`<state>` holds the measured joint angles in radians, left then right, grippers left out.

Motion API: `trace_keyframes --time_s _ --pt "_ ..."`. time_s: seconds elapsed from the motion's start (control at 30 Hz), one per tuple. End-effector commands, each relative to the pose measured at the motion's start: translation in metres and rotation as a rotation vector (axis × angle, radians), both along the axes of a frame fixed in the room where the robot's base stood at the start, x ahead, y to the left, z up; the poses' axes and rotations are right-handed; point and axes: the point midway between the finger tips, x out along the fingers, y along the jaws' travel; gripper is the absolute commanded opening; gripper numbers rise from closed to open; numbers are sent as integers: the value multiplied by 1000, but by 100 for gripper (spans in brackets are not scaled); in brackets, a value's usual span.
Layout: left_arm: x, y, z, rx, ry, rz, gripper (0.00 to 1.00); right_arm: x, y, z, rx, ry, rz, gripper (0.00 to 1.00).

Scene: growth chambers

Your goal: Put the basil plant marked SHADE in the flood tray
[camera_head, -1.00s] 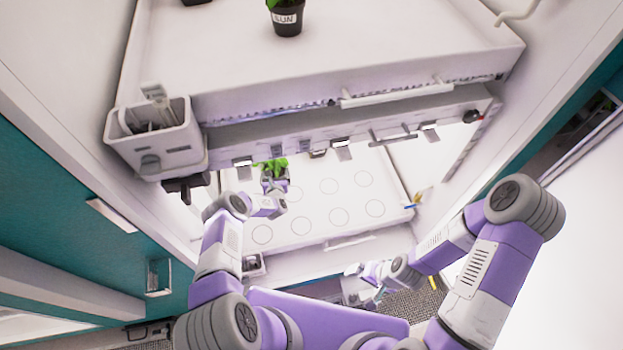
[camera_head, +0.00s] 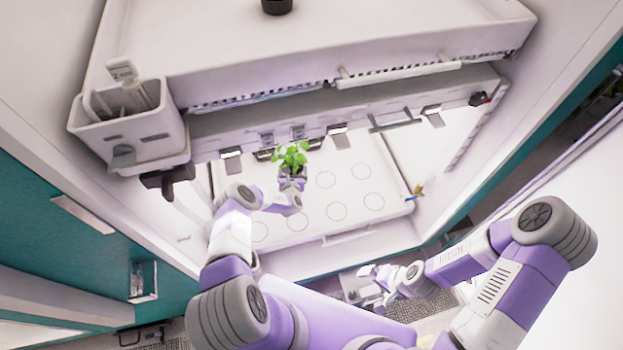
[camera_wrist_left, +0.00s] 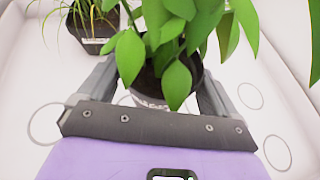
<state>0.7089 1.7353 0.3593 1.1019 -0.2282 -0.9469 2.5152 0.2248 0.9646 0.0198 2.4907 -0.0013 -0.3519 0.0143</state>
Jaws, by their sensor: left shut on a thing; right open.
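My left gripper (camera_head: 292,184) is shut on a leafy green plant in a dark pot (camera_head: 291,160), held over the white tray with circles (camera_head: 335,185) in the lower chamber. In the left wrist view the held plant (camera_wrist_left: 165,70) sits between the two fingers; its pot has a pale label, partly hidden by leaves and too small to read. My right gripper (camera_head: 372,275) is open and empty at the lower middle, outside the chamber and below the tray's front.
A second pot with thin grassy leaves (camera_wrist_left: 88,28) stands beyond the held plant in the left wrist view. A dark pot (camera_head: 276,6) stands on the upper shelf. A grey caddy with tools (camera_head: 133,120) hangs at the left. Several tray circles are clear.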

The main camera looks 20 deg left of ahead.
Motion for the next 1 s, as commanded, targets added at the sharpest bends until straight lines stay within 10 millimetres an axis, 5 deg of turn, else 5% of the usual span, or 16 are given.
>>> trace_keyframes --time_s 1.0 --pt "3 -14 -120 2 -3 -108 51 0 0 -73 0 0 0 100"
